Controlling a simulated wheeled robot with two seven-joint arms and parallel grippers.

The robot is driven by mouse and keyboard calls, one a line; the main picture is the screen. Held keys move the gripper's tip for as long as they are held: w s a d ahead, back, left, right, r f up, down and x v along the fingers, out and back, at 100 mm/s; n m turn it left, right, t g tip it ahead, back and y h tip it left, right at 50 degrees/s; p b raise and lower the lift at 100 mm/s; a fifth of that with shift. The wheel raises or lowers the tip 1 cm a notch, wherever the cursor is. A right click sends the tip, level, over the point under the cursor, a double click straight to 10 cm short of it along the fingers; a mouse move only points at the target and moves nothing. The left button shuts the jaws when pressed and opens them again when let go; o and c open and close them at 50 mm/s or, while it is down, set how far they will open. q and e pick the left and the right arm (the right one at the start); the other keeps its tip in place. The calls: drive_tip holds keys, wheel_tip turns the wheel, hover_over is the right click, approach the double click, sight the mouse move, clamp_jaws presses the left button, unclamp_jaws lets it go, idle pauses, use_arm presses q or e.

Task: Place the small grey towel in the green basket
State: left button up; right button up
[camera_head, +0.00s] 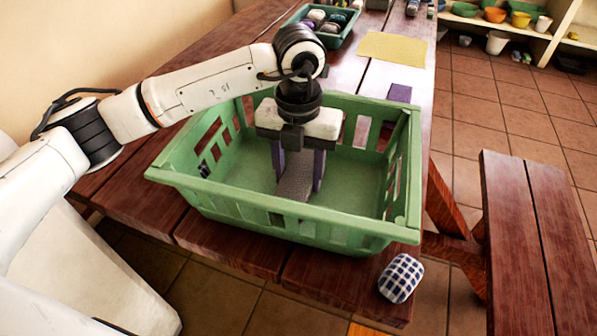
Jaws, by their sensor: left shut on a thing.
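The green basket (290,216) stands on the dark red wooden table, near its front edge. My left gripper (298,180) reaches down inside the basket from above. Its fingers are shut on the small grey towel (294,182), which hangs between them within the basket walls. I cannot tell whether the towel's lower end touches the basket floor. My right gripper is not in view.
A blue-and-white checked bundle (400,278) lies on the table's front right corner. A smaller green tray (325,38) with rolled items and a yellow cloth (393,48) lie farther back. A wooden bench (535,230) stands at the right.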

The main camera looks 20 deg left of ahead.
sight(299, 172)
use_arm(q)
drive_tip(key=shift+f, duration=0.1)
drive_tip(key=o, duration=1.1)
wheel_tip(299, 172, up, 12)
drive_tip(key=shift+p, duration=0.35)
